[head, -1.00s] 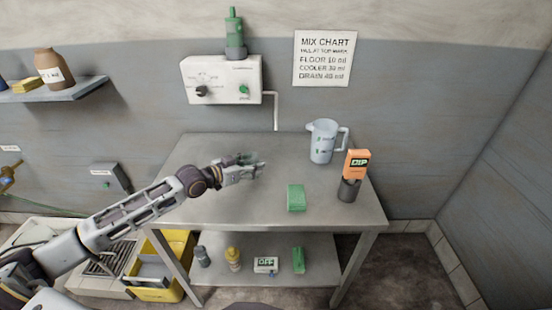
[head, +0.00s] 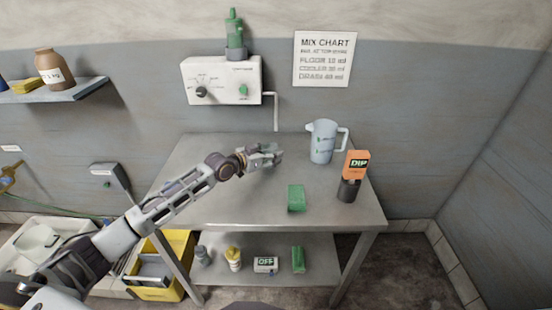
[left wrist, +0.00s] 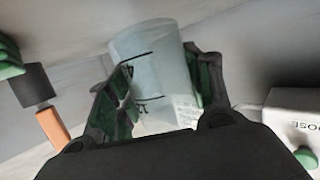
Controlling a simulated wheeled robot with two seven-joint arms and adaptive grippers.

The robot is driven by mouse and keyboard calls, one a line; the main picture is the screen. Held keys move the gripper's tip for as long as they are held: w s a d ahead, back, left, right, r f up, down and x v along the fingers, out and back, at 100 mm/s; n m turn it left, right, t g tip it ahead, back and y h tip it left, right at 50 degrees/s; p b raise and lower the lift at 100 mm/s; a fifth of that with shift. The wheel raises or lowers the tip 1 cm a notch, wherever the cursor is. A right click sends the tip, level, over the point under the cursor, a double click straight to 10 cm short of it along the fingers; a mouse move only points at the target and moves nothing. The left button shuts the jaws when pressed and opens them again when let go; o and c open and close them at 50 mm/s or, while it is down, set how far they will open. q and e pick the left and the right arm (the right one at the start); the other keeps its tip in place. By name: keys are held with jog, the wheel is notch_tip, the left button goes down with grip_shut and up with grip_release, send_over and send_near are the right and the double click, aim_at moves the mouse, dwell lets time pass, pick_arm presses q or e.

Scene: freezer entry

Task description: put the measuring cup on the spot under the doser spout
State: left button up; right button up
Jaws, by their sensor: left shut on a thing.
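The measuring cup (left wrist: 158,75) is a clear, pale cup with dark marks; it fills the space between my fingers in the left wrist view. My left gripper (head: 277,155) is shut on it, with a green-padded finger on each side. In the head view the cup is mostly hidden by the fingers. The gripper is over the back of the steel table, close below the end of the doser spout (head: 276,112). The spout is a thin white pipe from the white doser box (head: 222,80). The spot under it is hidden by the gripper. My right gripper is not in view.
A bluish jug (head: 322,142) stands right of my left gripper. An orange DIP device (head: 356,163) in a dark holder and a green block (head: 296,198) are on the steel table (head: 235,207). The table's front left is clear. Several items sit on the lower shelf.

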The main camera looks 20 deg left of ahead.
pick_arm(q)
jog(key=shift+w+d, duration=0.4)
jog(key=shift+w, duration=0.3)
jog(key=shift+w+d, duration=0.1)
jog(key=shift+w, duration=0.1)
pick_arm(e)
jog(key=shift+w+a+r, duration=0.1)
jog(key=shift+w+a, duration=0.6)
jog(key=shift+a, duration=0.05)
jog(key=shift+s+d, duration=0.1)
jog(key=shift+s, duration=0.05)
